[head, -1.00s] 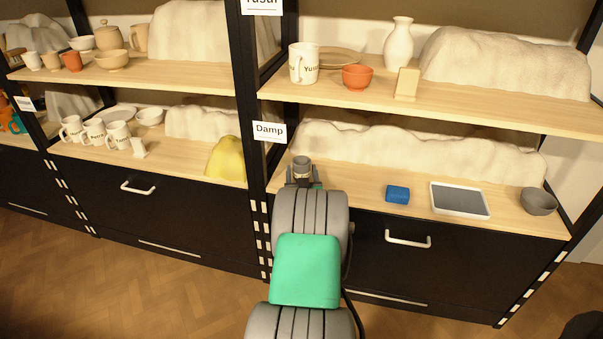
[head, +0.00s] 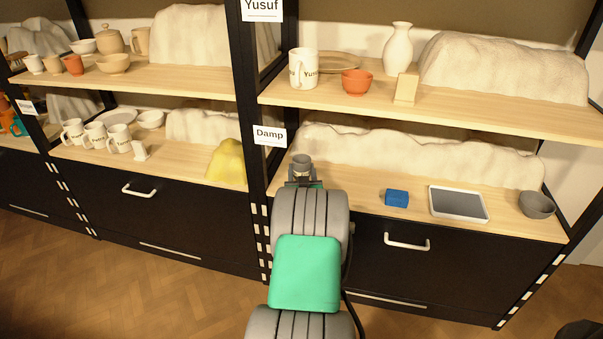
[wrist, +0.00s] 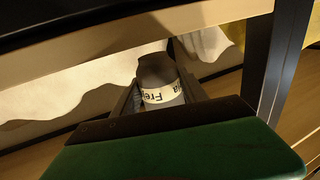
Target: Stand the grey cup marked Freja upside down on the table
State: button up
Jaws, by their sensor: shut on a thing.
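The grey cup marked Freja (wrist: 160,82) is held between the jaws of my gripper (wrist: 158,100) in the wrist view. A pale band with dark lettering that begins "Fre" runs around it. In the head view the cup (head: 301,161) shows as a small grey shape at the tip of my gripper (head: 302,180), at the left end of the shelf labelled Damp. My gripper is shut on it. I cannot tell whether the cup touches the shelf board (head: 365,195). Most of its lower part is hidden by the gripper.
The Damp shelf holds a blue block (head: 397,198), a grey tablet-like slab (head: 459,203) and a grey bowl (head: 537,205). A cream cloth-covered mound (head: 420,155) lies behind. A black post (head: 252,110) stands close left of my gripper. The upper shelf (head: 460,105) hangs above.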

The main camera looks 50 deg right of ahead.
jog(key=b+v, duration=0.1)
jog(key=v, duration=1.3)
jog(key=shift+r+b, duration=0.25)
jog(key=shift+b, duration=0.15)
jog(key=w+a+r+n+t+y, duration=0.2)
jog(key=w+a+n+t+y, duration=0.3)
jog(key=w+a, duration=1)
jog(key=w+a+r+n+y, duration=0.1)
jog(key=a+n+y, duration=0.15)
jog(key=a, duration=0.65)
jog(key=a+r+n+t+y+p, duration=0.1)
jog(key=a+r+y, duration=0.15)
jog(key=a, duration=0.55)
jog(key=w+a+r+n+y, duration=0.15)
jog(key=a+y, duration=0.25)
jog(key=a, duration=0.5)
notch_tip(320, 180, up, 27)
jog(key=n+y+p, duration=0.3)
jog(key=y+p, duration=0.2)
jog(key=p, duration=2.4)
jog(key=shift+s+d+f, duration=0.2)
jog(key=shift+d, duration=0.05)
